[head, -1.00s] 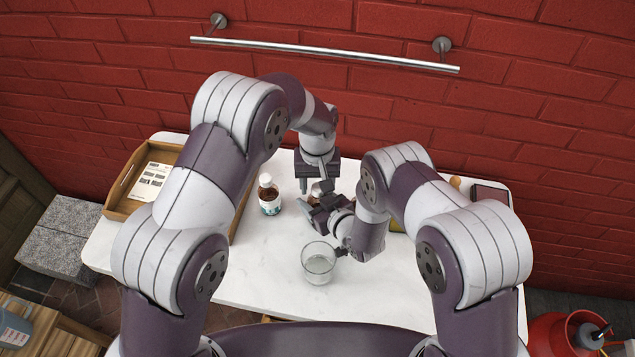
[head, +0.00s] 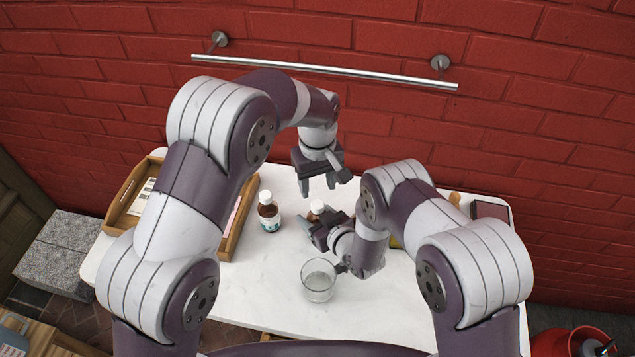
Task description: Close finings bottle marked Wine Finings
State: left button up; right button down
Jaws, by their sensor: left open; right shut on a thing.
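A brown bottle with a white cap (head: 317,206) stands on the white table, partly hidden by my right gripper (head: 312,226). My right gripper is shut on this bottle, low on its body. The white cap sits on top of its neck; how tightly it sits cannot be told. My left gripper (head: 318,187) is open and empty, above and behind the bottle, apart from it. A second brown bottle (head: 268,213) with a white cap and a pale label stands upright to the left. The labels are too small to read, so I cannot tell which is marked Wine Finings.
A clear glass (head: 318,282) stands in front of my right gripper. A wooden tray (head: 127,191) holding a printed packet lies at the left, partly behind my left arm. A dark flat object (head: 492,210) lies at the right back. The white table's (head: 255,290) front left is clear.

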aim_at(317, 204)
pick_arm(q)
jog(key=r+n, duration=0.1)
jog(key=n, duration=0.1)
jog(key=shift+r+n, duration=0.15)
jog(key=shift+n, duration=0.15)
jog(key=shift+f, duration=4)
jog(key=shift+c, duration=0.3)
grip_shut()
jog(key=m, duration=0.6)
jog(key=shift+m, duration=0.3)
